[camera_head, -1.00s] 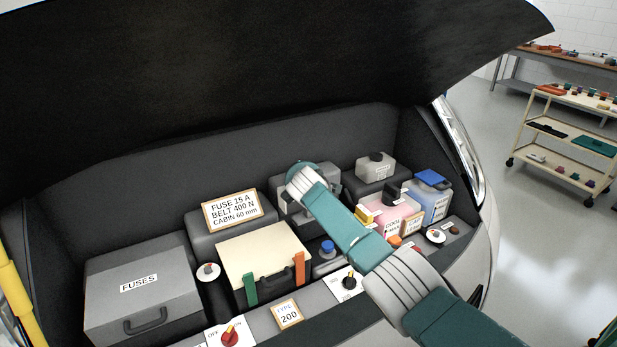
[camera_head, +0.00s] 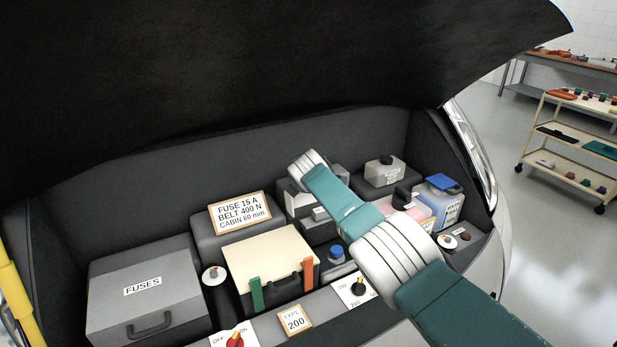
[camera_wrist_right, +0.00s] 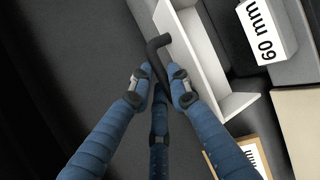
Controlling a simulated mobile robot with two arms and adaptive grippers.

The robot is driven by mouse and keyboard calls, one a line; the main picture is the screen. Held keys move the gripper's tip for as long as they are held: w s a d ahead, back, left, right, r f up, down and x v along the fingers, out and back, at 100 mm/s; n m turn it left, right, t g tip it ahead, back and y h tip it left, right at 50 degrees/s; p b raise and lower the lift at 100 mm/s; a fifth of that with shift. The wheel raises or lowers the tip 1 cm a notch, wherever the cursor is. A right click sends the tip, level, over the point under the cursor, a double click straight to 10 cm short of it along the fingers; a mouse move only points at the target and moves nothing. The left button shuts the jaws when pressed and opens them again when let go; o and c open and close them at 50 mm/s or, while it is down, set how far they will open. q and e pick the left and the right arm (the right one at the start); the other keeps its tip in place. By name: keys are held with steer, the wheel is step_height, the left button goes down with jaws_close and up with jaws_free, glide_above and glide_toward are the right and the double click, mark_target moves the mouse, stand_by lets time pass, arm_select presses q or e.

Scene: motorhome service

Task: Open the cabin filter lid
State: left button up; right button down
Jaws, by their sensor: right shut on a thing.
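The cabin filter housing (camera_head: 298,203) is a grey box behind my right arm in the head view, partly covered by it. In the right wrist view a pale lid panel (camera_wrist_right: 196,62) stands tilted on edge, with a bent black handle (camera_wrist_right: 158,48) at its side. My right gripper (camera_wrist_right: 158,88), with blue fingers, is shut on this handle. A white block marked "60 mm" (camera_wrist_right: 262,30) shows beyond the panel. In the head view the right gripper's fingers are hidden behind my arm. My left gripper is in neither view.
A framed sign (camera_head: 240,213) stands left of the housing. In front are a cream-topped box (camera_head: 268,258) and a blue cap (camera_head: 337,252). Fluid tanks (camera_head: 447,205) stand to the right. The raised dark hood (camera_head: 250,80) hangs above. A grey fuse box (camera_head: 150,290) is at left.

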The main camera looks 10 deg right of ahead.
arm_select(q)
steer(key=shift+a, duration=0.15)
arm_select(e)
steer(key=shift+w+a+r+t, duration=0.1)
steer(key=shift+w+r+t, duration=0.05)
steer(key=shift+r, duration=0.25)
steer(key=shift+w+a+r+t, duration=0.1)
steer(key=shift+r+t, duration=0.05)
steer(key=shift+r, duration=0.2)
steer(key=c, duration=1.6)
jaws_free()
steer(key=shift+f, duration=0.1)
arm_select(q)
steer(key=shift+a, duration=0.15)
arm_select(e)
steer(key=shift+f, duration=0.2)
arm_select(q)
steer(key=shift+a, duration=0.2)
arm_select(e)
steer(key=shift+s+d+f, duration=0.1)
